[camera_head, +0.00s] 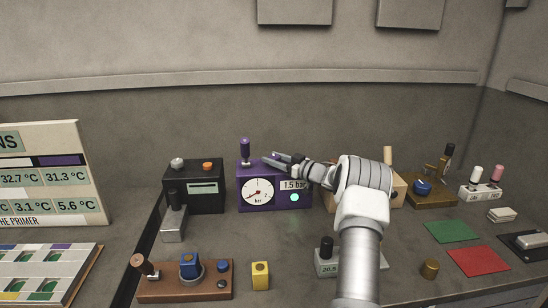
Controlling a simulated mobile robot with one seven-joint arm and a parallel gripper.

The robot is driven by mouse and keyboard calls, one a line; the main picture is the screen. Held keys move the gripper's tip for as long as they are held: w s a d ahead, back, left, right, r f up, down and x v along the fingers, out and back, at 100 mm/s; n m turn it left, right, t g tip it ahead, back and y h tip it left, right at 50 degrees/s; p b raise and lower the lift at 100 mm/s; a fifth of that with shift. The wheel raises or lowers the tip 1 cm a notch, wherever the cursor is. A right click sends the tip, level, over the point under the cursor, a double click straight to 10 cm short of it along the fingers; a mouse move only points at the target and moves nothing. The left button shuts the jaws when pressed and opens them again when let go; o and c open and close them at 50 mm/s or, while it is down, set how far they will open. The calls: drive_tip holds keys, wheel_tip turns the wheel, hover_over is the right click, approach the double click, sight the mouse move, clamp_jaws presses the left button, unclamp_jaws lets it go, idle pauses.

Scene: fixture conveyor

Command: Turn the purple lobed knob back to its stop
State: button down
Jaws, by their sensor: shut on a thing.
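The purple box (246,201) stands at the back of the bench, with a round white dial (258,192) marked bar, a 1.5 bar label and a lit cyan button (295,197) on its front. My gripper (270,160) reaches in from the right, low over the top of the purple box. Its jaws are shut on the purple lobed knob there, which is mostly hidden by the fingers. A purple upright handle (245,151) stands on the box's top left, just left of my fingertips and apart from them.
A black box (205,188) with a grey and an orange knob stands close left. A wooden box (398,190) is behind my arm on the right. A brown panel (165,288), a yellow block (260,275) and a grey lever box (325,265) stand in front.

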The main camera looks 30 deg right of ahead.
drive_tip(key=shift+c, duration=1.5)
unclamp_jaws()
drive_tip(key=v, duration=1.7)
drive_tip(key=shift+s, duration=0.15)
